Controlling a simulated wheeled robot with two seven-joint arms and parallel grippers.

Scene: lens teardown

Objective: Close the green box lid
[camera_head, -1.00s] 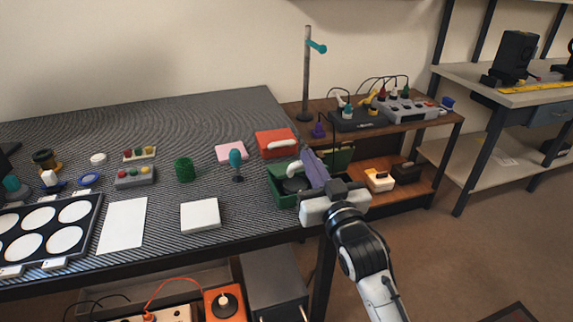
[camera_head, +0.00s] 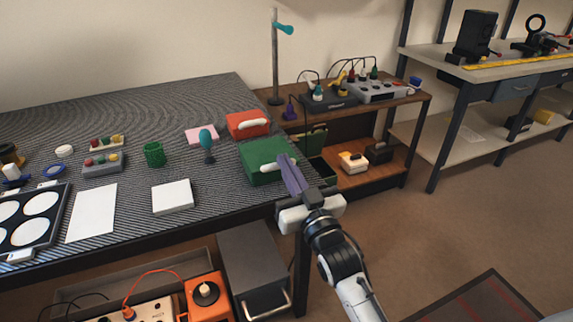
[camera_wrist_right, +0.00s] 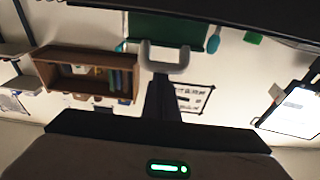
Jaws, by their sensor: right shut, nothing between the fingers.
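The green box (camera_head: 263,177) sits near the right edge of the striped table. Its green lid (camera_head: 266,152) lies over the top, and the inside is hidden. I cannot tell whether the lid sits fully flush along its rim. My right gripper (camera_head: 286,160) is shut and empty, its tips at the lid's right part by the pale handle. In the right wrist view, a pale U-shaped handle (camera_wrist_right: 165,58) shows in front of the fingers against a dark green panel (camera_wrist_right: 165,28). My left gripper is not in view.
A red box (camera_head: 248,125) stands just behind the green box. A teal-topped item (camera_head: 207,140) and a white block (camera_head: 172,196) stand to the left. A wooden shelf unit (camera_head: 385,160) adjoins the table at right. The floor at right has free room.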

